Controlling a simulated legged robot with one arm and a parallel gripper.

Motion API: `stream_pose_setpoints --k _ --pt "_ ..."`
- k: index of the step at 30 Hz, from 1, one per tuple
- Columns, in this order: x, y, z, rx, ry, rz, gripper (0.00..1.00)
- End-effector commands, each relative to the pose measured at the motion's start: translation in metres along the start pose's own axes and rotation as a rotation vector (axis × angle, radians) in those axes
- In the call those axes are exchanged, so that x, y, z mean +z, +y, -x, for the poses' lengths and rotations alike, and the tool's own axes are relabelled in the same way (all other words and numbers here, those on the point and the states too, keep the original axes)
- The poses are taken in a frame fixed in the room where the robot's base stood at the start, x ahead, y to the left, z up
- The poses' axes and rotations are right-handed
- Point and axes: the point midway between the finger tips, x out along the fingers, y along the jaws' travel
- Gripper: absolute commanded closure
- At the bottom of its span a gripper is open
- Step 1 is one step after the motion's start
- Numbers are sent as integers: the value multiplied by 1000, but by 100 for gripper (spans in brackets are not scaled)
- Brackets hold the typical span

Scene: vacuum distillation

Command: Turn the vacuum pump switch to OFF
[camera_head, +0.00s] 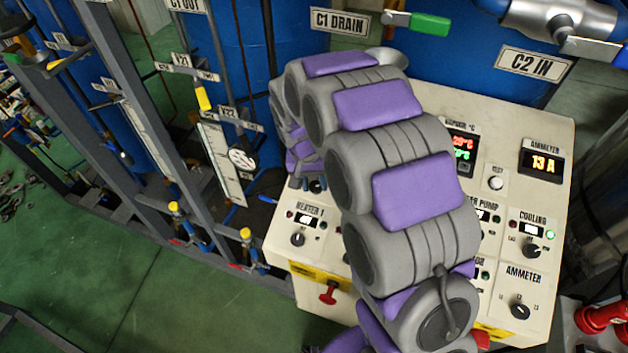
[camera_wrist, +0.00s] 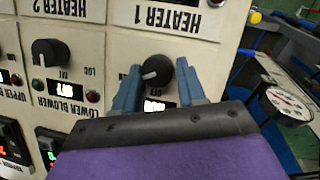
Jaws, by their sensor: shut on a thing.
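In the wrist view, which is upside down, my gripper (camera_wrist: 157,85) is shut on a black rotary knob (camera_wrist: 159,68), one blue-grey finger on each side. The knob's pale pointer mark is angled toward the picture's left. A small lit display (camera_wrist: 157,105) sits just below the knob, but its text is too small to read surely. The knob's own name label is hidden by my gripper, so I cannot confirm that it is the vacuum pump switch. In the head view, my arm covers much of the control panel (camera_head: 545,185) and hides most of the gripper.
The HEATER 1 label (camera_wrist: 170,18) is close to the gripped knob. A neighbouring LOWER BLOWER knob (camera_wrist: 50,52) is to the left. In the head view, the Heater 1 knob (camera_head: 298,239) and a red handle (camera_head: 328,292) are near my arm. A round gauge (camera_head: 242,157) stands left of the panel.

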Motion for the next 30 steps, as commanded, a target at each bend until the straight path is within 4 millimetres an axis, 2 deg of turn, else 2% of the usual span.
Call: stream_pose_setpoints --k 1,8,20,30 --pt "0 -1 0 -4 0 -1 72" --pt "0 -1 0 -6 0 -2 93" --pt "0 -2 0 20 4 67 94" --pt "2 -3 -1 116 11 314 94"
